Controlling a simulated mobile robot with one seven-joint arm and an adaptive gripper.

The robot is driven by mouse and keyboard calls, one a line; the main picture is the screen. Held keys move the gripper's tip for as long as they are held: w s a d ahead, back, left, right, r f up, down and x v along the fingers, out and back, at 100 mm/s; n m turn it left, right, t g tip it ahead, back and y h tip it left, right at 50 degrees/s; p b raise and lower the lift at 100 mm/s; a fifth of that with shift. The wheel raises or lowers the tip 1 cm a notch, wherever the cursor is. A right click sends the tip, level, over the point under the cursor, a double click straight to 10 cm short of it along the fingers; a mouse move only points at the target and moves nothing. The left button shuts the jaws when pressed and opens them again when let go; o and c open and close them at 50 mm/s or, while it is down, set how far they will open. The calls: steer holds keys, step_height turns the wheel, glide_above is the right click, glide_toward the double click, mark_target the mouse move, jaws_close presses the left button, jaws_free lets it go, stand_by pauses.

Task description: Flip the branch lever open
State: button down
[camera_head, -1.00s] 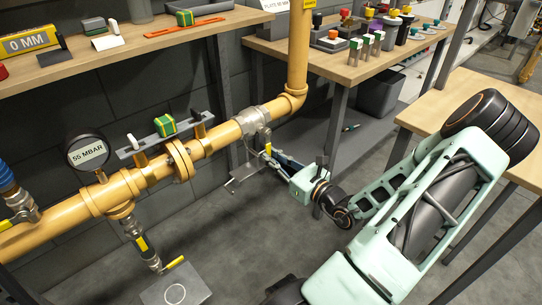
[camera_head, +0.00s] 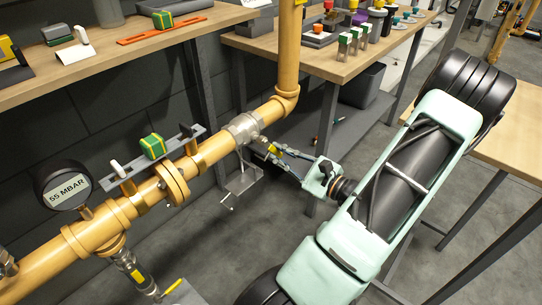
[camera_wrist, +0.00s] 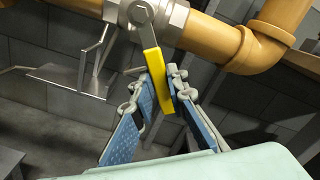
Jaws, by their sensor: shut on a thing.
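A silver valve body (camera_head: 243,128) sits on the yellow gas pipe, just left of the pipe's elbow. Its yellow-sleeved lever (camera_wrist: 154,72) hangs down and slightly right from the valve hub in the wrist view. The lever's yellow sleeve (camera_head: 273,149) also shows as a small patch in the head view. My gripper (camera_wrist: 163,85) has its two blue-padded fingers on either side of the sleeve's lower end, shut on it. In the head view, my gripper (camera_head: 273,152) reaches in from the right at the valve. The fingers partly hide the lever there.
A metal bracket shelf (camera_head: 240,183) hangs just below the valve. A second yellow lever (camera_head: 173,287) is at the bottom on a lower pipe branch. A gauge reading 55 MBAR (camera_head: 64,186) stands at left.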

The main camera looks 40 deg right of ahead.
steer(key=d+r+n+b, duration=0.3)
steer(key=r+n+b, duration=0.3)
steer(key=n, duration=0.5)
steer(key=shift+d+b, duration=0.3)
steer(key=shift+b, duration=0.15)
steer(key=c, duration=2)
jaws_free()
steer(key=shift+r, duration=0.1)
steer(key=shift+o, duration=0.6)
steer(key=shift+w+a, duration=0.1)
steer(key=s+d, duration=0.1)
steer(key=s, duration=1.1)
